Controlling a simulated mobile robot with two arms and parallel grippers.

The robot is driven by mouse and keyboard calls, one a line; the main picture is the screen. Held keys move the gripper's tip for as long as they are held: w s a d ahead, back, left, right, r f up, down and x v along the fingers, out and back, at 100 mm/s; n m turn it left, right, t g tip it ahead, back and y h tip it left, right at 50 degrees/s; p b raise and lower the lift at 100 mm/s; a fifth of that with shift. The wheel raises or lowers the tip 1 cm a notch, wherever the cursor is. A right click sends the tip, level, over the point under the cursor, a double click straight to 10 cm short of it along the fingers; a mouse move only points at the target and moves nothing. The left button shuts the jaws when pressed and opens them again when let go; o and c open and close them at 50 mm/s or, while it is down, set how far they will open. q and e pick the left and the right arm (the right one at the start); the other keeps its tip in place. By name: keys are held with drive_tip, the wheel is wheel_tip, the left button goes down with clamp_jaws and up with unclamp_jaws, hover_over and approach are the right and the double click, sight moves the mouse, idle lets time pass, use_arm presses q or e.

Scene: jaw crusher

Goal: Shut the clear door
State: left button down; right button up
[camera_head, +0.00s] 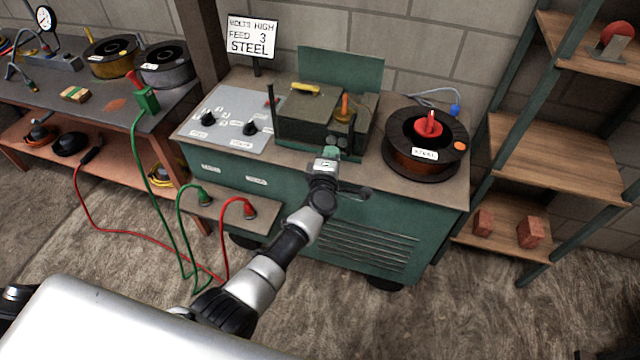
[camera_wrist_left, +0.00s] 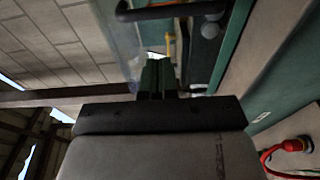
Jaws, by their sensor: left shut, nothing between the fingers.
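I cannot tell how far the door stands open. My left gripper (camera_head: 331,154) is shut and empty at the front of the housing, by its lower right corner. In the left wrist view its green fingertips (camera_wrist_left: 157,75) are together, close to a pale see-through pane (camera_wrist_left: 124,45). Contact with it cannot be told. My right gripper is not in view.
An orange-handled part (camera_head: 345,108) stands at the housing's right side. A wire spool (camera_head: 398,165) with a red knob is on the right of the machine top. A control panel (camera_head: 226,118) with black knobs is on the left. Wooden shelves (camera_head: 555,165) stand further right.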

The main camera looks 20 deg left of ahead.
use_arm(q)
drive_tip(key=s+d, duration=0.2)
drive_tip(key=s, duration=0.7)
drive_tip(key=s+a+f+m+g+h, duration=0.1)
drive_tip(key=s+f+m+g, duration=0.25)
drive_tip(key=s+f, duration=0.4)
drive_tip(key=s+f+m+g+h, duration=0.15)
drive_tip(key=s+f+m, duration=0.3)
drive_tip(key=f, duration=0.65)
drive_tip(key=s+a+f+m+g+h, duration=0.1)
drive_tip(key=s+f+m+g, duration=0.2)
drive_tip(key=s+f+m, duration=0.45)
drive_tip(key=s+a+f+m+g, duration=0.2)
drive_tip(key=s+f, duration=0.3)
drive_tip(key=s, duration=0.4)
drive_tip(key=s+a+f+m+g+y, duration=0.1)
drive_tip(key=s+a+f+g, duration=0.3)
drive_tip(key=s, duration=0.6)
drive_tip(key=s+a+f+m+g+y, duration=0.1)
drive_tip(key=s+a+f+m+g, duration=0.1)
drive_tip(key=s+f, duration=0.4)
drive_tip(key=s+a+g, duration=0.1)
drive_tip(key=s, duration=0.2)
drive_tip(key=shift+s+m, duration=0.15)
drive_tip(key=shift+m, duration=0.2)
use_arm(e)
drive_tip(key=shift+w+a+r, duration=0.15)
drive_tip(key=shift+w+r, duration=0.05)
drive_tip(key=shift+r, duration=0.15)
